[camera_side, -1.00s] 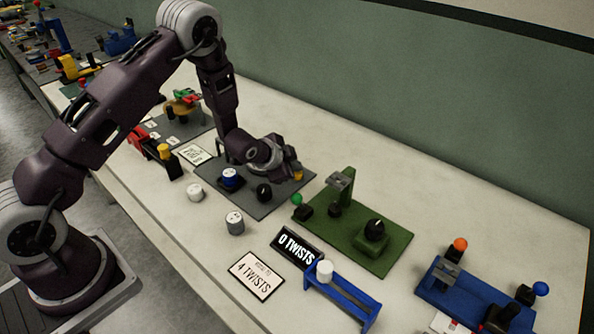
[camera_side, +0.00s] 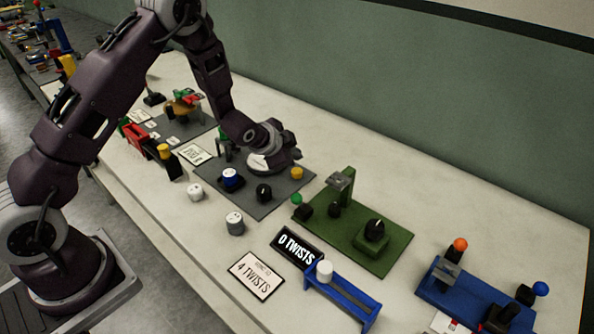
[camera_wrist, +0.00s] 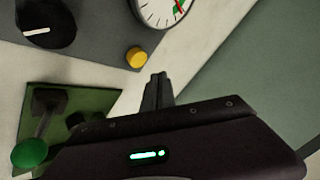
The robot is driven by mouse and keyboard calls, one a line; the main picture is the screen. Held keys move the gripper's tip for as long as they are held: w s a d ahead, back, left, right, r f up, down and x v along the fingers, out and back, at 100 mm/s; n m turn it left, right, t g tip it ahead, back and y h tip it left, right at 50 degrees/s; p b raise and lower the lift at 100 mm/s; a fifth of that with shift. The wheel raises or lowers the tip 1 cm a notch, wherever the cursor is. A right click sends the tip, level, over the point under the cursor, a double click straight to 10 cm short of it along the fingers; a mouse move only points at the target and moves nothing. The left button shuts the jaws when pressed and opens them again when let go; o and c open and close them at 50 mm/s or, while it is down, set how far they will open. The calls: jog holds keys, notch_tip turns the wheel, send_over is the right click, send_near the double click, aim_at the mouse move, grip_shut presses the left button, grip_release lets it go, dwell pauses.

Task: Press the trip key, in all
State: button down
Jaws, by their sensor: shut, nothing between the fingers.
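No key is labelled as the trip key in a way I can read. A yellow round button (camera_side: 296,173) stands at the right end of the grey board (camera_side: 238,205); it also shows in the wrist view (camera_wrist: 137,57). My gripper (camera_side: 293,155) is above the far side of this board, behind the button in the side view. In the wrist view its fingers (camera_wrist: 157,80) are together and empty, apart from the button in the picture. A white-faced dial (camera_wrist: 163,8) with red and green on it is beside the button. A black knob (camera_side: 264,192) with a white mark is on the board.
A blue-topped piece (camera_side: 231,178) stands on the grey board. A green board (camera_side: 383,263) with a green ball (camera_side: 297,198) and black knob lies to the right. A "0 TWISTS" sign (camera_side: 297,248), a "4 TWISTS" card (camera_side: 257,275) and a blue stand (camera_side: 343,298) are in front.

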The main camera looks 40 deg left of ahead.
jog(key=shift+r, duration=1.35)
jog(key=shift+r, duration=0.1)
jog(key=s+d+r+n+g, duration=0.1)
jog(key=s+r+n, duration=0.1)
jog(key=s+r, duration=0.55)
jog(key=s+d+r+n, duration=0.15)
jog(key=s+r, duration=0.35)
jog(key=r, duration=0.5)
jog(key=s+d+r+n+g, duration=0.1)
jog(key=s+r+n, duration=0.1)
jog(key=s, duration=1)
jog(key=s+d+r+n+g+h, duration=0.1)
jog(key=s+d+r+n, duration=0.1)
jog(key=s, duration=1.1)
jog(key=shift+s+g, duration=0.15)
jog(key=shift+g, duration=0.15)
